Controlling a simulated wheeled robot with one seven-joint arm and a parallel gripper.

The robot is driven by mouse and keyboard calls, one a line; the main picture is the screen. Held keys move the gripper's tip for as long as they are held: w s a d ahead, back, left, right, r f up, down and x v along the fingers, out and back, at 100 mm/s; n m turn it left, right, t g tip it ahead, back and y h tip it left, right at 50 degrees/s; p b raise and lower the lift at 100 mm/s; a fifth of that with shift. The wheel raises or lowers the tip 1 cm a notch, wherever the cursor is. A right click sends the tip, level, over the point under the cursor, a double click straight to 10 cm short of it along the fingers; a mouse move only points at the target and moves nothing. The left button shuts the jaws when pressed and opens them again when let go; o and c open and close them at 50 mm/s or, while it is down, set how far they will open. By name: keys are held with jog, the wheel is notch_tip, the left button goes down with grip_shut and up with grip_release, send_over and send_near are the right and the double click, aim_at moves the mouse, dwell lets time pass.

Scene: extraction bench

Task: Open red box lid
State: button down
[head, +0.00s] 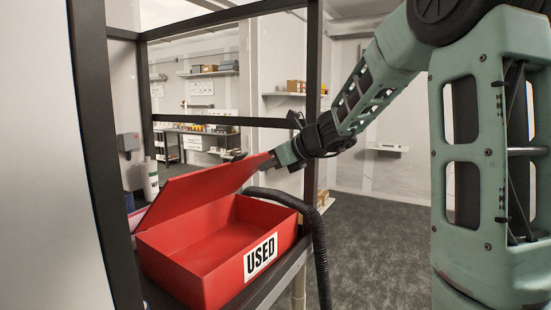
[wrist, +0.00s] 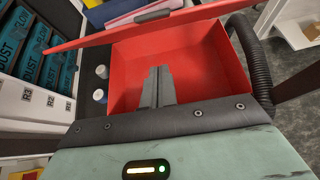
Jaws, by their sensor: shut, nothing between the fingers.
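The red box (head: 208,262) sits on the bench in the head view, with a white "USED" label on its front. Its lid (head: 195,190) stands tilted up, partly open, and the inside of the box looks empty. In the wrist view the box (wrist: 205,65) lies open beyond my fingers, and the lid (wrist: 90,40) shows edge-on along its far side. My gripper (head: 268,163) is at the raised right corner of the lid in the head view; I cannot tell if it touches. In the wrist view my gripper (wrist: 159,72) has its fingers together with nothing between them.
A black corrugated hose (head: 318,240) curves beside the box's right side. A dark metal frame (head: 312,95) surrounds the bench. A white bottle (head: 150,180) stands behind the box. In the wrist view, labelled teal boxes (wrist: 45,50) fill a rack at left.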

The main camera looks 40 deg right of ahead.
aim_at(249, 158)
jog(key=w+p, duration=0.1)
jog(key=w, duration=0.1)
jog(key=w+a+p, duration=0.1)
jog(key=w, duration=0.1)
jog(key=w+r+p, duration=0.1)
jog(key=w, duration=0.1)
jog(key=shift+w+a, duration=0.1)
jog(key=shift+a, duration=0.25)
jog(key=shift+f, duration=0.1)
